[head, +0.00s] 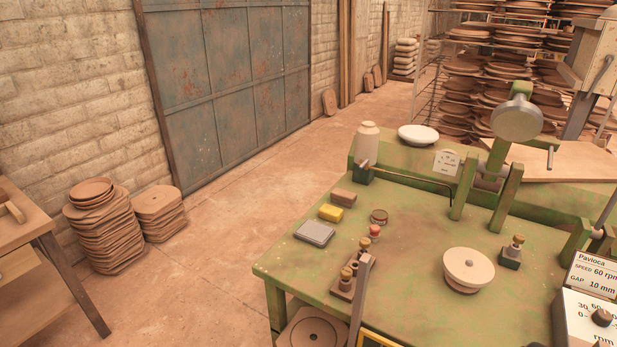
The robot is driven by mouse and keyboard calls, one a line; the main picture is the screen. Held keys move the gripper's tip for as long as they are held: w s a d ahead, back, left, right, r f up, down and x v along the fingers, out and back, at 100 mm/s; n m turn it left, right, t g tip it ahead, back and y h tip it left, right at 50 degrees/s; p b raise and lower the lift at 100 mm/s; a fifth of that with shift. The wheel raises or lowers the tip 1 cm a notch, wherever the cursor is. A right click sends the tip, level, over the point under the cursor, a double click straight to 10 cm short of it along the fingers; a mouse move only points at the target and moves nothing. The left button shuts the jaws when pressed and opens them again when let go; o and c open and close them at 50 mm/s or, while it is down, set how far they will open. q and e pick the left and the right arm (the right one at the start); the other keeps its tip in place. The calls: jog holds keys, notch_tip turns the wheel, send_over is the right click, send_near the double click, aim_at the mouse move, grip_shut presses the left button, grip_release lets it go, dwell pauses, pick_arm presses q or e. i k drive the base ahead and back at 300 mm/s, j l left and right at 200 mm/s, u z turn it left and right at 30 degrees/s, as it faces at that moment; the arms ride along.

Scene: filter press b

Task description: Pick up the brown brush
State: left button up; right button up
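A small brown block (343,198) lies on the green worktable, behind a yellow sponge-like block (331,212). It may be the brown brush, but no bristles can be made out at this size. A brown wooden piece with an arched shape (11,212) lies on the wooden table at the left edge, partly cut off; I cannot tell what it is. Neither of my grippers is in view.
The green worktable (412,298) also holds a grey flat box (315,233), a small round brown item (379,216), brass-topped fittings (346,279) and a cream round piece (468,266). Stacked discs (103,235) stand on the floor. Open floor (225,250) lies between the tables.

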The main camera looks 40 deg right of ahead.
aim_at(341, 198)
jog(key=i+u, duration=0.35)
jog(key=i, duration=1.2)
jog(key=i+z, duration=0.7)
jog(key=z, duration=0.2)
jog(key=i+j+z, duration=0.2)
jog(key=z, duration=0.25)
jog(key=i+j+z, duration=0.15)
jog(key=i+z, duration=0.3)
jog(key=i+j+z, duration=0.25)
jog(key=z, duration=0.2)
jog(key=i+j+z, duration=0.25)
jog(key=j+z, duration=0.25)
jog(key=l, duration=0.15)
